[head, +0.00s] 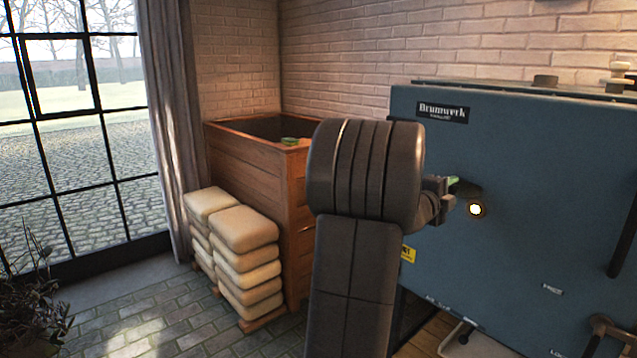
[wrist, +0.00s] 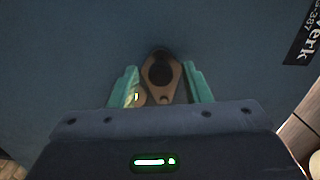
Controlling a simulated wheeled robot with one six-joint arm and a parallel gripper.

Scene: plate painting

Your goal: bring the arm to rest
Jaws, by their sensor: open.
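My gripper (head: 455,183) is at the front of the blue kiln (head: 530,200) in the head view, with my dark arm covering part of the kiln's left side. In the wrist view my gripper (wrist: 163,80) has its two teal fingers apart. A brown oval fitting with a dark round centre (wrist: 162,74) shows between them on the blue face; I cannot tell whether the fingers touch it. A glowing round spot (head: 475,209) is on the kiln just below and right of my gripper. In the wrist view a small glow shows by the left finger.
A wooden bin (head: 250,165) with a small green thing on its rim stands behind my arm. Stacked pale sacks (head: 245,230) stand before it. A window (head: 80,130) and curtain (head: 172,120) are at left. The brick-paved floor at lower left looks clear, apart from a plant (head: 30,300).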

